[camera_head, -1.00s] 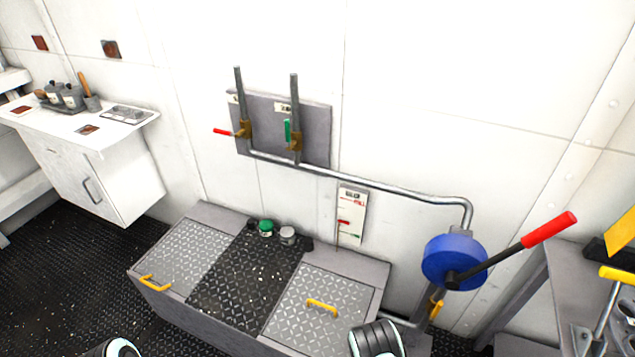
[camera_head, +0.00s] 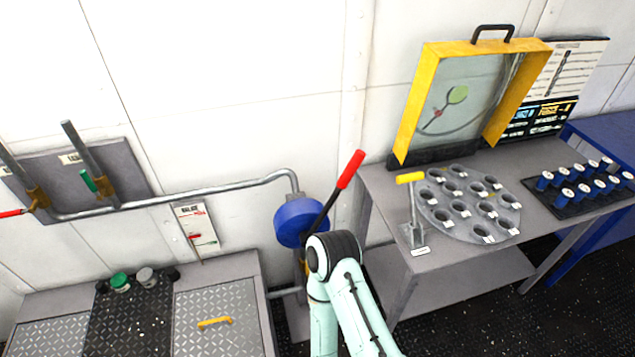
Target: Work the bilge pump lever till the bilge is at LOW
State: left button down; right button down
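The bilge pump (camera_head: 296,222) is a round blue body on the wall, fed by a grey pipe. Its black lever (camera_head: 325,210) slants up to the right and ends in a red grip (camera_head: 350,169). The bilge gauge (camera_head: 197,229) is a white wall plate with a red marker left of the pump; its lettering is too small to read. One of my arms stands in front of the pump's lower part, its rounded black-and-mint joint just below the lever. I cannot tell whether it touches the lever. Neither gripper's fingers show.
Two valves, one with a red handle (camera_head: 11,213) and one with a green handle (camera_head: 88,180), sit on a grey panel at left. Below are deck hatches with a yellow handle (camera_head: 214,322). At right a grey bench (camera_head: 442,262) carries a holed disc (camera_head: 468,205) and a yellow-framed screen (camera_head: 422,95).

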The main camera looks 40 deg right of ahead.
aim_at(356, 161)
jog(key=z, duration=1.75)
